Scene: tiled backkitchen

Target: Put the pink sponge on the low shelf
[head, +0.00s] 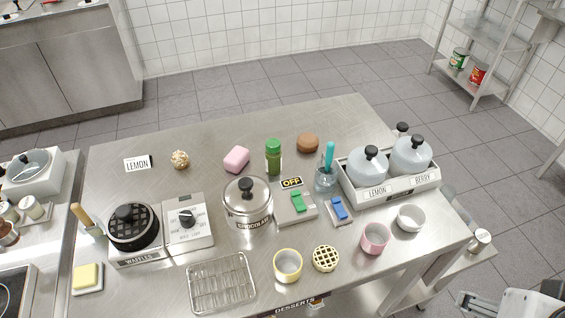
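The pink sponge (236,159) lies on the steel table, left of a green-capped bottle and behind the lidded steel pot. Nothing touches it. A low shelf (452,262) shows under the table's right end, with a small lidded jar on it. Most of that shelf is hidden by the tabletop. My gripper (480,301) is partly in view at the bottom right corner, cut off by the frame edge, far from the sponge. Its fingers are not clear enough to tell open from shut.
Around the sponge are a pastry ball (180,159), a green-capped bottle (273,158), a brown round item (308,143) and a steel pot (247,213). A canister tray (398,190) stands at the table's right. A wire rack (222,283) lies in front. A shelf unit (487,88) with cans stands behind right.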

